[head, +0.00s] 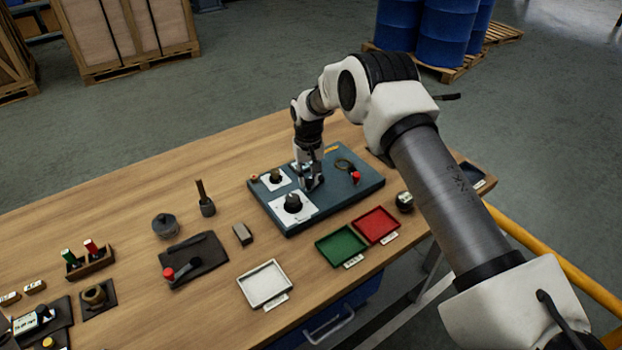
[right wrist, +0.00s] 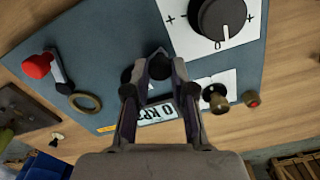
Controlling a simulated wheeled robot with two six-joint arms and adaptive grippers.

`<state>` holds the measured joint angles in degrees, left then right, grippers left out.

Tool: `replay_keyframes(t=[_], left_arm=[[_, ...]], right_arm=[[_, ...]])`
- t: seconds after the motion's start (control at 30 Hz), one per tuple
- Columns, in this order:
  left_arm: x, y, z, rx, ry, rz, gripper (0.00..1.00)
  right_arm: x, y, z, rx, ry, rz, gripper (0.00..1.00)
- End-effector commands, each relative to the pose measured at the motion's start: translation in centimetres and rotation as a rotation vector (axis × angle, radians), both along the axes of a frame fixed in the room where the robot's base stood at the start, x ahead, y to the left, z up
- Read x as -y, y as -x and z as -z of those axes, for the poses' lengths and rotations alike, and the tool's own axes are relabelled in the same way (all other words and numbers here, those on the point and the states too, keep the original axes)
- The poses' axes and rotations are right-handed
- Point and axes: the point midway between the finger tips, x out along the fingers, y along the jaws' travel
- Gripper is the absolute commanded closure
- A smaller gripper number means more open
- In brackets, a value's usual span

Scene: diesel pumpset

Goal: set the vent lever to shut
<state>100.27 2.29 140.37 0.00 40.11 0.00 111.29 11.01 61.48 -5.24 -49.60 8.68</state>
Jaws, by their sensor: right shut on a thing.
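A blue-grey panel (head: 345,205) lies on the wooden table. My right gripper (head: 311,184) is down at the middle of the panel, shut on a small dark part; in the right wrist view the fingertips (right wrist: 160,70) close around it. The gripper hides most of this part. A red-knobbed lever (head: 355,176) stands on the panel to the right of the gripper; the right wrist view also shows it (right wrist: 38,66), apart from the fingers. No readable label tells which part is the vent lever. My left gripper is not in view.
A black dial knob (head: 292,203) sits on a white plate near the gripper. A brass ring (right wrist: 86,103) and a brass knob (right wrist: 217,101) are also on the panel. Green (head: 341,246) and red (head: 376,225) trays lie in front. Small tools and holders fill the table's left.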

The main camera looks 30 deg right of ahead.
Motion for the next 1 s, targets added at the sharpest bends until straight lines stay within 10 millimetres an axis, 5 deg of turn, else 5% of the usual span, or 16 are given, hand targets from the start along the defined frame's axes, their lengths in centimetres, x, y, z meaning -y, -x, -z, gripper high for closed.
replay_keyframes(t=[0.53,0.57,0.6,1.0], left_arm=[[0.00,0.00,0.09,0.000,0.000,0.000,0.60],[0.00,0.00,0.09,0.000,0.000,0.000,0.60],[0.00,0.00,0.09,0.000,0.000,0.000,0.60],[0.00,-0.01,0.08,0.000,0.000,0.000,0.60]], right_arm=[[-0.09,-0.21,-0.06,0.002,0.000,0.028,1.00],[-0.09,-0.21,-0.07,0.002,0.000,0.028,0.65],[-0.09,-0.20,-0.06,0.002,0.000,0.028,0.51],[-0.07,-0.24,-0.89,0.003,0.000,0.027,0.51]])
